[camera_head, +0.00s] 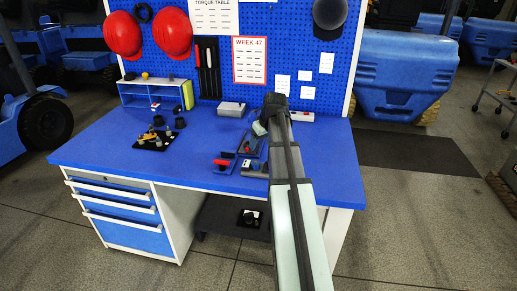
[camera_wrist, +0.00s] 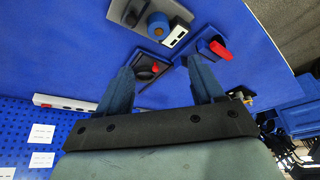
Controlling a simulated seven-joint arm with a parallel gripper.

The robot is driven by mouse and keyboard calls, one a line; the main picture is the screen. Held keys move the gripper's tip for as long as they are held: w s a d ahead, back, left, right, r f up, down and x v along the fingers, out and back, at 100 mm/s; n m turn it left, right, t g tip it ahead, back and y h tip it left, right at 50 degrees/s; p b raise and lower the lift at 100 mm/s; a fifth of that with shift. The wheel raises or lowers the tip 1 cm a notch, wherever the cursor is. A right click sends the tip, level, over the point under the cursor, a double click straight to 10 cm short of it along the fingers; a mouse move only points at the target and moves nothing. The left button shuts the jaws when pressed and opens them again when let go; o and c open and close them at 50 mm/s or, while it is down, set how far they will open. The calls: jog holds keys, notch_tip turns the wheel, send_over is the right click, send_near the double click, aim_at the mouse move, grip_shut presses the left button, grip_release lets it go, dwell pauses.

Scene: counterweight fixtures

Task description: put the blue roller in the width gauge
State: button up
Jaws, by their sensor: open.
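The blue roller (camera_wrist: 158,25) shows in the wrist view as a short blue cylinder with a brownish centre. It sits on a grey plate (camera_wrist: 178,14), between a black knob and a white block with dark squares. I cannot tell for certain which fixture is the width gauge. A dark blue block with a red piece (camera_wrist: 220,50) stands at the right. A dark plate (camera_wrist: 143,82) with a black domed part and a small red tip lies between the fingers. My gripper (camera_wrist: 161,80) is open and empty above the bench. In the head view, my arm partly hides these fixtures.
The blue workbench (camera_head: 105,150) has free room at left and front. A black tray of small parts (camera_head: 152,141) stands left, with a blue shelf (camera_head: 150,95) behind.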

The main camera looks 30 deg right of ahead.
jog(key=shift+v, duration=1.75)
